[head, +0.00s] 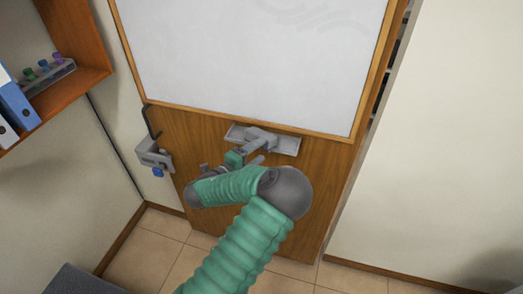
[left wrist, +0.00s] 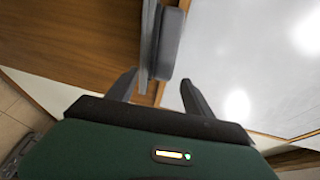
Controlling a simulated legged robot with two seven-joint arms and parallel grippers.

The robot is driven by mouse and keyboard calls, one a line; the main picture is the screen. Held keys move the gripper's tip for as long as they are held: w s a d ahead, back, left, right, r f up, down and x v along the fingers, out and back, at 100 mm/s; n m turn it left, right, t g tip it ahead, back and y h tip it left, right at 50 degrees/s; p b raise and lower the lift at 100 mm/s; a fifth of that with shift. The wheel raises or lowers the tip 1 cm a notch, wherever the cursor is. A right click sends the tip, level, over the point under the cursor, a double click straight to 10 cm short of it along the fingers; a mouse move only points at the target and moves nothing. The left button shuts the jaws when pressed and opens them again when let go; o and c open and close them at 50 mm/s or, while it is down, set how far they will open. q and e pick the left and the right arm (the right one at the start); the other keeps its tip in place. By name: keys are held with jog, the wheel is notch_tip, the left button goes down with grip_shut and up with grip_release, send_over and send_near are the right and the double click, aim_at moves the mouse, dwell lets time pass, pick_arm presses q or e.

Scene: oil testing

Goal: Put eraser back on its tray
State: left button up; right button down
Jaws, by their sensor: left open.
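A grey tray (head: 286,146) is fixed under the whiteboard. A grey block that looks like the eraser (left wrist: 169,42) sits against the tray (left wrist: 147,45) in the left wrist view, on the side towards the whiteboard. In the head view the grey shapes at the tray's middle overlap, and I cannot clearly tell the eraser from my fingers. My left gripper (head: 254,152) is at the front of the tray. It also shows in the left wrist view (left wrist: 160,78), with its fingers spread and the block's near end between and just beyond the fingertips, not gripped. My right gripper is not in view.
The whiteboard (head: 250,60) stands above the tray on a wooden panel (head: 310,190). A grey bracket with a blue knob (head: 155,157) juts out at the panel's left edge. A wooden shelf (head: 75,40) with binders is at upper left. Tiled floor lies below.

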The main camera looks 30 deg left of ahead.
pick_arm(q)
jog(key=s+a+r+b, duration=0.1)
jog(key=s+a, duration=0.1)
jog(key=s, duration=0.8)
notch_tip(320, 180, down, 5)
jog(key=w+a+n+g+y, duration=0.25)
jog(key=n+y, duration=0.25)
jog(key=n, duration=0.4)
jog(key=s+d+f+n+g, duration=0.3)
jog(key=d+f+n+g, duration=0.1)
jog(key=f+n, duration=0.15)
jog(key=s+d+n+g+h, duration=0.2)
jog(key=s+d+n+g, duration=0.3)
jog(key=s+d, duration=0.8)
jog(key=shift+d+r+g, duration=0.15)
jog(key=shift+d+g, duration=1)
jog(key=shift+d, duration=0.05)
